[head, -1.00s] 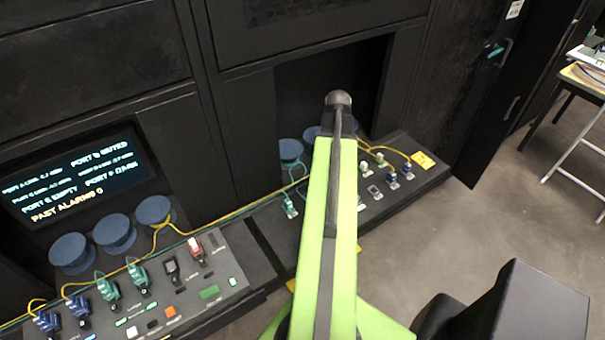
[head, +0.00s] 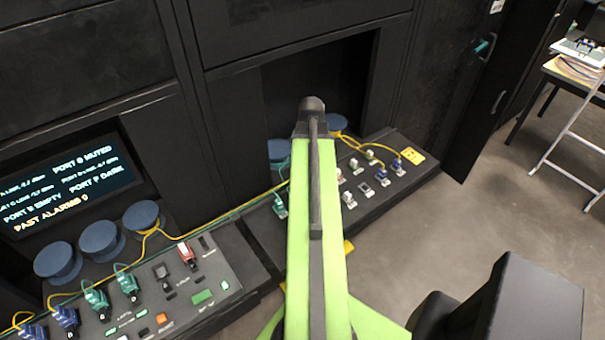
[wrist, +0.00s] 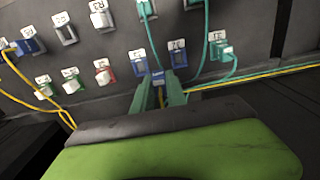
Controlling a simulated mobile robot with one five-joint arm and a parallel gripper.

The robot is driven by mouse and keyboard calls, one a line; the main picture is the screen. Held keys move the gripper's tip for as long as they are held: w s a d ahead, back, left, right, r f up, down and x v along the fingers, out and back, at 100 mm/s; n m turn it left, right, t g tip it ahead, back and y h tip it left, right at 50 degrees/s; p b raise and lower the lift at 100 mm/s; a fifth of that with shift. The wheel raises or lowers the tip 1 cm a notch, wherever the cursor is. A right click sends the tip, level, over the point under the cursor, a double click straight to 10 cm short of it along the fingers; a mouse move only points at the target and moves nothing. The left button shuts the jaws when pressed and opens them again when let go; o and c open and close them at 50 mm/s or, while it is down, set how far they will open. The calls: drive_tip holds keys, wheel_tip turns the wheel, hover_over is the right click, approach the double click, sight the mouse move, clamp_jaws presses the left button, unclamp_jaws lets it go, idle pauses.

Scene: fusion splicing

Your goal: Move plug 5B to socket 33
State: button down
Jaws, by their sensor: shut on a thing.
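In the wrist view my gripper (wrist: 160,97) is shut on a small dark blue plug (wrist: 158,77). The plug stands between the fingertips, close to the panel face; I cannot tell whether it touches a socket. I cannot read its tag as 5B. Two blue-framed sockets (wrist: 178,56) with white number tags sit just beyond and beside it. Socket 33 cannot be picked out, since the tags are too small and blurred. In the head view my arm hides the gripper and the held plug.
Teal-corded plugs (wrist: 226,49) and yellow cords (wrist: 38,93) lie close on both sides of my gripper. The head view shows the right panel (head: 419,176), a left panel with several plugs (head: 215,270), blue spools (head: 98,240) and a lit screen (head: 65,185).

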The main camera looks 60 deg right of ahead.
drive_tip(key=d+f+b, duration=0.1)
drive_tip(key=s+d+f+b, duration=0.1)
drive_tip(key=f+b, duration=0.1)
drive_tip(key=d+f+b, duration=0.2)
drive_tip(key=shift+s, duration=0.25)
drive_tip(key=shift+f+b, duration=0.7)
drive_tip(key=shift+f+b, duration=0.55)
idle(0.8)
drive_tip(key=shift+r, duration=0.1)
drive_tip(key=c, duration=1.3)
unclamp_jaws()
wheel_tip(320, 180, up, 18)
drive_tip(key=p, duration=1.7)
drive_tip(key=shift+f+p, duration=0.25)
drive_tip(key=shift+p, duration=0.1)
